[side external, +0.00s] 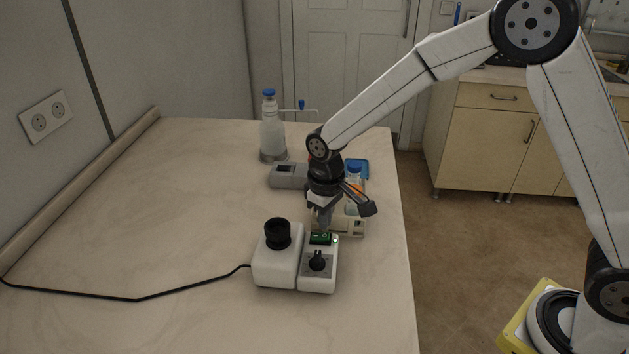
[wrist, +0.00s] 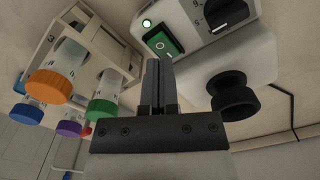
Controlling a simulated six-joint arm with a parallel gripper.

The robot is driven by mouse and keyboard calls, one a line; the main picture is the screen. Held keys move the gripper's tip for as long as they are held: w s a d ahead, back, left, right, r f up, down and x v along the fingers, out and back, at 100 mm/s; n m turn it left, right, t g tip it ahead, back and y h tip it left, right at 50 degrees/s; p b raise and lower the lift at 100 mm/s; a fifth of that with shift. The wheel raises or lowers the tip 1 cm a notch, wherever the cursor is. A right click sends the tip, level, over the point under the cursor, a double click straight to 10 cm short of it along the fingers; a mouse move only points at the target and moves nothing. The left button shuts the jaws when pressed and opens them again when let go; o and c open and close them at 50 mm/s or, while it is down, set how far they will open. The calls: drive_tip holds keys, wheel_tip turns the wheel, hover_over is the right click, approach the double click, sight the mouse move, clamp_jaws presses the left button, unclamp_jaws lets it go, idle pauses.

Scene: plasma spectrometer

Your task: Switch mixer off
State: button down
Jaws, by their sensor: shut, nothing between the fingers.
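The mixer (side external: 275,268) is a white two-part device on the table, with a black round cup (side external: 277,233) on its left part and a black dial (side external: 317,261) on its right part. A green rocker switch (side external: 320,239) sits at the back of the right part. In the wrist view the switch (wrist: 164,43) shows "I" and "O" marks, and a small lamp (wrist: 147,23) beside it glows green. My gripper (side external: 322,229) is shut and empty, pointing down just over the switch. In the wrist view its fingertips (wrist: 158,66) overlap the switch's near edge; contact cannot be told.
A tube rack (wrist: 62,33) with several coloured caps stands close behind the mixer. A grey device (side external: 288,176) and a blue-capped bottle (side external: 271,135) stand farther back. A black cable (side external: 135,299) runs left from the mixer. The left tabletop is clear.

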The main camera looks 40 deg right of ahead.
sight(328, 235)
drive_tip(key=shift+f, duration=1.45)
idle(1.4)
drive_tip(key=shift+r, duration=0.15)
drive_tip(key=shift+r, duration=3.35)
drive_tip(key=shift+s+d, duration=0.15)
drive_tip(key=shift+d, duration=0.1)
drive_tip(key=s+d+m+t, duration=0.1)
drive_tip(key=s+d, duration=0.4)
drive_tip(key=s, duration=0.2)
drive_tip(key=s+d+m+t, duration=0.1)
drive_tip(key=s+d, duration=0.3)
drive_tip(key=s, duration=0.4)
drive_tip(key=shift+s+d+f+m+t, duration=0.2)
drive_tip(key=shift+d+f+m+t, duration=0.1)
drive_tip(key=shift+d+m, duration=0.15)
drive_tip(key=shift+w+r, duration=0.1)
